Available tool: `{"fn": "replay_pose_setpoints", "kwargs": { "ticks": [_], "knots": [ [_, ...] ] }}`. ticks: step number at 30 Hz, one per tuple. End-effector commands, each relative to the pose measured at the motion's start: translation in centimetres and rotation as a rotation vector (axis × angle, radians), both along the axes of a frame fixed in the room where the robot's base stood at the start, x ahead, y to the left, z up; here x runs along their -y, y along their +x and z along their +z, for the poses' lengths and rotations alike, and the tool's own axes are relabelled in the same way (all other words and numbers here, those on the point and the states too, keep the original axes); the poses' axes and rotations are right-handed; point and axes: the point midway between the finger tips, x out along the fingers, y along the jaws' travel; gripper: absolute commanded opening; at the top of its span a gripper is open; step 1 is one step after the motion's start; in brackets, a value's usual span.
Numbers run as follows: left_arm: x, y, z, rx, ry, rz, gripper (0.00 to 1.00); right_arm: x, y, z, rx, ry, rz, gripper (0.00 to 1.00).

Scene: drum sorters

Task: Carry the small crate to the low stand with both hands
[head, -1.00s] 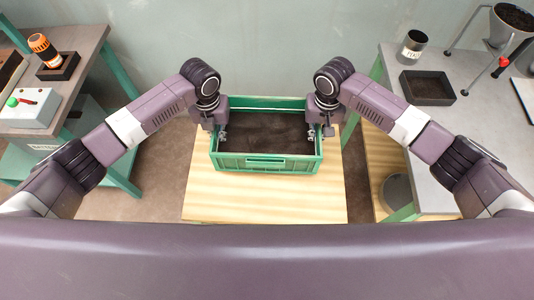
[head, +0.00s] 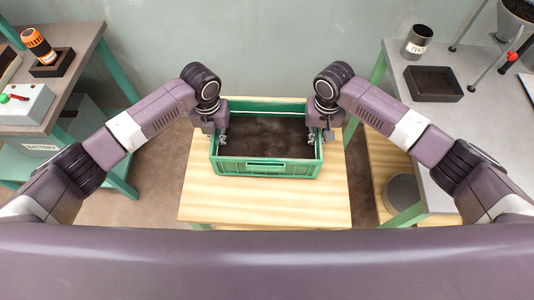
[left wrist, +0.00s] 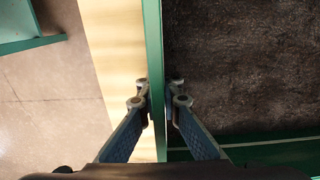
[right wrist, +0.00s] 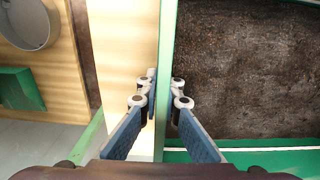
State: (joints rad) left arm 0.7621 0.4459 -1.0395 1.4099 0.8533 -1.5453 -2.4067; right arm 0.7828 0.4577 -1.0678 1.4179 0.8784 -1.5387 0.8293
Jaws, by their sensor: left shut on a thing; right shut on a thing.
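The small crate (head: 266,168) is green, open-topped and filled with dark soil. It looks level over the low stand (head: 265,208), which has a pale wooden top. I cannot tell whether the crate's bottom touches the stand. My left gripper (head: 223,137) is shut on the crate's left wall; the left wrist view shows its fingers (left wrist: 160,100) on either side of the green rim. My right gripper (head: 327,134) is shut on the right wall; in the right wrist view its fingers (right wrist: 161,102) straddle the rim (right wrist: 167,50).
A right bench (head: 440,130) holds a cup (head: 417,41) and a black tray (head: 433,84). A grey bucket (head: 402,190) is under it. The stand's front part is bare.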

Motion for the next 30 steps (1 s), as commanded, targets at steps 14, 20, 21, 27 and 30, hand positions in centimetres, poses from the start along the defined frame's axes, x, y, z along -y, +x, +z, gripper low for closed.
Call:
{"fn": "replay_pose_setpoints", "kwargs": {
  "ticks": [14,20,21,27,30],
  "knots": [
    [-0.3,0.0,-1.1,-0.001,0.005,0.002,0.23,0.3,0.0,-1.1,-0.001,-0.005,-0.002,0.23],
    [-0.1,0.0,-0.9,0.000,0.002,0.001,0.23,0.1,0.0,-1.1,0.000,-0.003,-0.001,0.23],
    [-0.1,0.1,-0.7,0.001,0.002,0.001,0.23,0.1,0.0,-1.1,0.000,-0.002,-0.001,0.23],
    [-0.1,0.1,2.4,0.004,0.003,0.000,0.23,0.0,0.0,-1.0,0.000,-0.001,0.000,0.23],
    [-0.1,0.2,4.6,0.005,0.002,0.000,0.23,0.0,0.0,-1.1,0.000,-0.001,0.000,0.23]
  ]
}}
